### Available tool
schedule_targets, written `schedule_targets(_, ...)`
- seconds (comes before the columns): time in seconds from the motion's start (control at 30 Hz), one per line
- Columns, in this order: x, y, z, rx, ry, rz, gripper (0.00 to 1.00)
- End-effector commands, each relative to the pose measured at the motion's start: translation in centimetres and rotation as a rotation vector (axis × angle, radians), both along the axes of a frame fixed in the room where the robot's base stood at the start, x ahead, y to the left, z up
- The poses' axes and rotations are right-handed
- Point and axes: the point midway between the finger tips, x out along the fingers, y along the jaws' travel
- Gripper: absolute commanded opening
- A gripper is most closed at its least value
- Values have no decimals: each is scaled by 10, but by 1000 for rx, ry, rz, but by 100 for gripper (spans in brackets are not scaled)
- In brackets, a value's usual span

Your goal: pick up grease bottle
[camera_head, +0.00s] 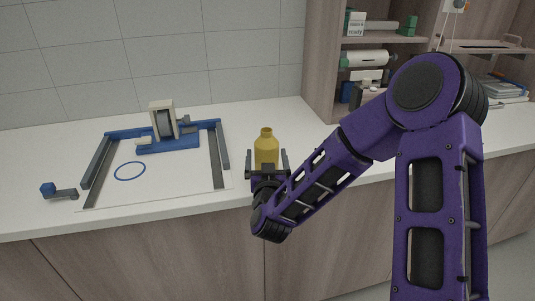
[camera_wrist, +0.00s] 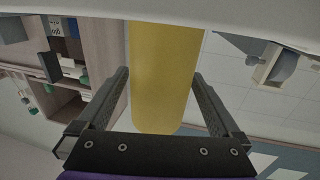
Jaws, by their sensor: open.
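The grease bottle (camera_head: 266,146) is a yellow bottle with a narrow neck, standing upright on the white counter. It also shows in the wrist view as a large yellow cylinder (camera_wrist: 163,75), seen upside down. My gripper (camera_head: 267,160) is at the near side of the bottle in the head view. In the wrist view its two dark fingers (camera_wrist: 163,82) are spread, one on each side of the bottle, with a visible gap on both sides. The lower part of the bottle is hidden behind my gripper in the head view.
To the left, a blue and grey frame (camera_head: 178,142) with a beige-topped device (camera_head: 163,119) lies on the counter (camera_head: 60,147). A blue ring (camera_head: 130,171) lies inside it. A small blue-and-grey part (camera_head: 58,190) sits farther left. Shelves (camera_head: 378,45) with boxes stand at the back right.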

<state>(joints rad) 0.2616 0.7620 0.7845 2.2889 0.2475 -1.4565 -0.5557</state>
Motion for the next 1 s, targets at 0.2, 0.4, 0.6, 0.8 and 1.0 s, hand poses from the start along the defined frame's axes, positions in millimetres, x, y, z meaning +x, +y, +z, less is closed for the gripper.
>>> schedule_targets(0.2, 0, 0, 0, 0, 0, 0, 89)
schedule_targets(0.4, 0, 0, 0, 0, 0, 0, 53)
schedule_targets(0.6, 0, 0, 0, 0, 0, 0, 17)
schedule_targets(0.8, 0, 0, 0, 0, -1, 0, 11)
schedule_targets(1.0, 0, 0, 7, -1, -2, 0, 11)
